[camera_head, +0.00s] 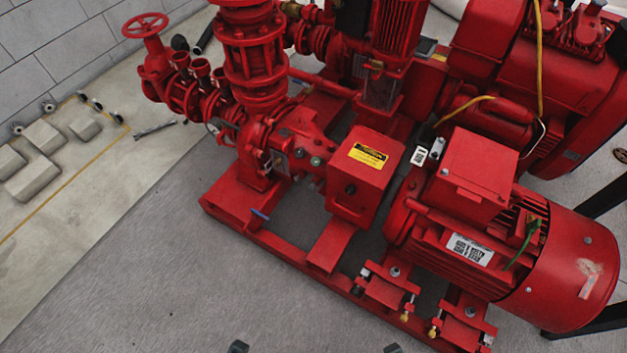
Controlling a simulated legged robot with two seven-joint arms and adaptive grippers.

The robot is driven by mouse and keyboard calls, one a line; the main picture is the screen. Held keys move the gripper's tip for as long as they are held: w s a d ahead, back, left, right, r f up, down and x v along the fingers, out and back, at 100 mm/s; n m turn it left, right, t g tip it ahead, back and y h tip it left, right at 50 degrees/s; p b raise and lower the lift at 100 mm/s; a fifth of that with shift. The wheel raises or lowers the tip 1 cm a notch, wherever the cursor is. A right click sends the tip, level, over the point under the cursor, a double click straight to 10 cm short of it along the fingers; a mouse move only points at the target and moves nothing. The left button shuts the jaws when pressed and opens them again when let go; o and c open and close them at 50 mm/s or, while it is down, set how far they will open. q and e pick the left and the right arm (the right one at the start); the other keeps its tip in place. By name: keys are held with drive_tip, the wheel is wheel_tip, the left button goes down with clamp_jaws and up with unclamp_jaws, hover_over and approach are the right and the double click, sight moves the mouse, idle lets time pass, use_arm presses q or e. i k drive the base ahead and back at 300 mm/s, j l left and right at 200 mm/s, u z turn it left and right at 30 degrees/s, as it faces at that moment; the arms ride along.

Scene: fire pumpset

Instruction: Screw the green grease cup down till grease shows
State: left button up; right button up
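A small round green cap (315,161), which looks like the green grease cup, sits on the red pump casing (300,140), just left of the red box with the yellow label. It is too small to tell its height or whether grease shows. A second green piece (527,236), thin and bent like a wire or tag, is on the side of the red motor. Only small dark tips show at the bottom edge, apparently my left gripper (238,346) and my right gripper (392,348). Both are far below the green cap and touch nothing visible; their fingers are cut off.
The red box (362,185) stands between pump and motor (565,265). The red base frame (290,250) runs along the front. A handwheel (145,26) and pipes stand at the back left. Grey blocks (38,138) lie by the wall. The grey floor (150,270) at front left is clear.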

sight(316, 161)
drive_tip(key=i+j+z, duration=0.95)
drive_tip(key=j, duration=0.2)
